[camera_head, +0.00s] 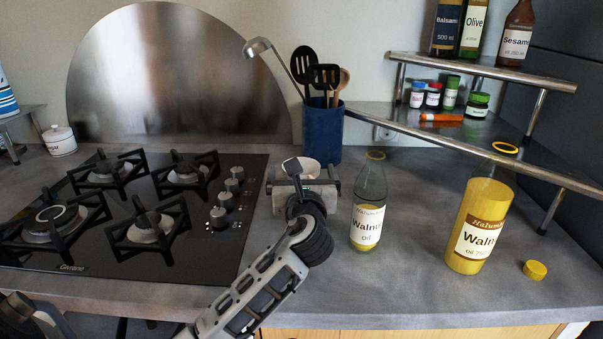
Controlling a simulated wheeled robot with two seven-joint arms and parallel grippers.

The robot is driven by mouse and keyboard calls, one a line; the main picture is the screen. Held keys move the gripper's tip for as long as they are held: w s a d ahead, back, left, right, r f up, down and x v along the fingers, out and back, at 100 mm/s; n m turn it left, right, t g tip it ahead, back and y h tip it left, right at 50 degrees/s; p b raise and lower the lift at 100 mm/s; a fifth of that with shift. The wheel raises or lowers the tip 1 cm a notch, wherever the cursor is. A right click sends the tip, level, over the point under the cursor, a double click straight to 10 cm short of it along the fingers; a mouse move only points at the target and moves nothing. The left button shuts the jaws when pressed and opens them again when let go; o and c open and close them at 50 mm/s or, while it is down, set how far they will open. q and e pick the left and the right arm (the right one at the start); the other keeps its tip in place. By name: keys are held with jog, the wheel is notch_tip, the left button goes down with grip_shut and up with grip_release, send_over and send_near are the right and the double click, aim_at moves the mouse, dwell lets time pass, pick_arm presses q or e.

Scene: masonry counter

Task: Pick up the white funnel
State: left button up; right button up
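The white funnel (312,168) stands on the grey counter in front of the blue utensil crock. Only part of its pale upper part shows; the rest is hidden behind my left gripper.
A fuller, yellow walnut oil bottle (480,220) and a yellow cap (535,270) are farther right. The gas hob (190,240) lies left. The blue crock (322,135) with utensils stands behind.

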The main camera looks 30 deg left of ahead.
pick_arm(q)
jog(key=shift+x, duration=0.8)
jog(key=c, duration=1.1)
jog(key=shift+o, duration=0.2)
jog(key=shift+r, duration=0.1)
